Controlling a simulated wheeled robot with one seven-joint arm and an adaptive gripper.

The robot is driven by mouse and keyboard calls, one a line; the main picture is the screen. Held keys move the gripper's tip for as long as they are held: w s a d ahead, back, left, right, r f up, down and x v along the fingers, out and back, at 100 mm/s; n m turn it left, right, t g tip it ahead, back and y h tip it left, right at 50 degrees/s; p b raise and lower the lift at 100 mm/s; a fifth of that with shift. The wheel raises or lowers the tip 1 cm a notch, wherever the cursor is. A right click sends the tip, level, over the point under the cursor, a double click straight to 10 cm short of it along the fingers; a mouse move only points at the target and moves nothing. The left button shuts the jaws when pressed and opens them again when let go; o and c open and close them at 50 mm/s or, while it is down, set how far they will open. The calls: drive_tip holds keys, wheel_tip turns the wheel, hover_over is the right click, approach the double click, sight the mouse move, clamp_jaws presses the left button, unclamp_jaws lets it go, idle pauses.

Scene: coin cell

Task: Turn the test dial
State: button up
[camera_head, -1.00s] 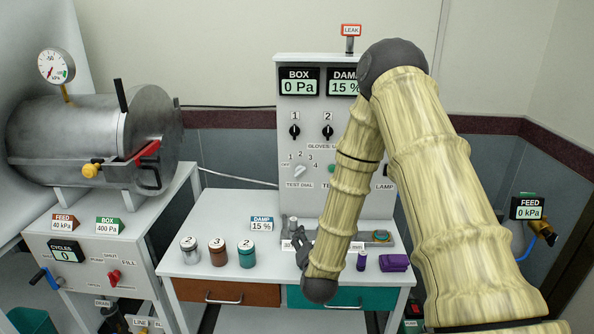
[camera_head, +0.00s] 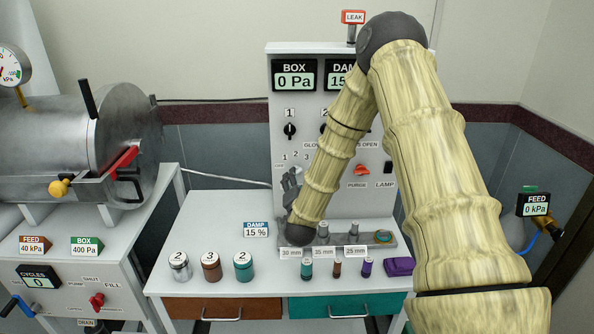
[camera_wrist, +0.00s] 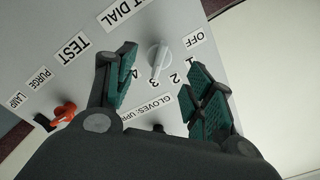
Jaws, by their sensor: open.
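The test dial is a white knob (camera_wrist: 159,59) on the grey panel (camera_wrist: 60,80), ringed by OFF and number labels, with its pointer near 3 in the wrist view. My gripper (camera_wrist: 161,92) is open, one green-padded finger on each side of the dial in that picture, and I see no contact. In the head view my gripper (camera_head: 292,182) is at the panel's lower left, in front of the dial, which it hides there.
Jars (camera_head: 211,267) and small vials (camera_head: 337,267) stand on the bench below. A metal chamber (camera_head: 90,135) is at left.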

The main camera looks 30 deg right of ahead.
sight(298, 174)
drive_tip(key=x, duration=0.2)
drive_tip(key=p+x, duration=0.1)
drive_tip(key=x, duration=0.1)
drive_tip(key=shift+d+r, duration=0.1)
drive_tip(key=shift+d, duration=0.25)
drive_tip(key=shift+w+d+p, duration=0.2)
drive_tip(key=shift+w+p, duration=0.15)
drive_tip(key=shift+w, duration=0.3)
drive_tip(key=shift+s, duration=0.1)
drive_tip(key=shift+c, duration=0.5)
drive_tip(key=c, duration=0.9)
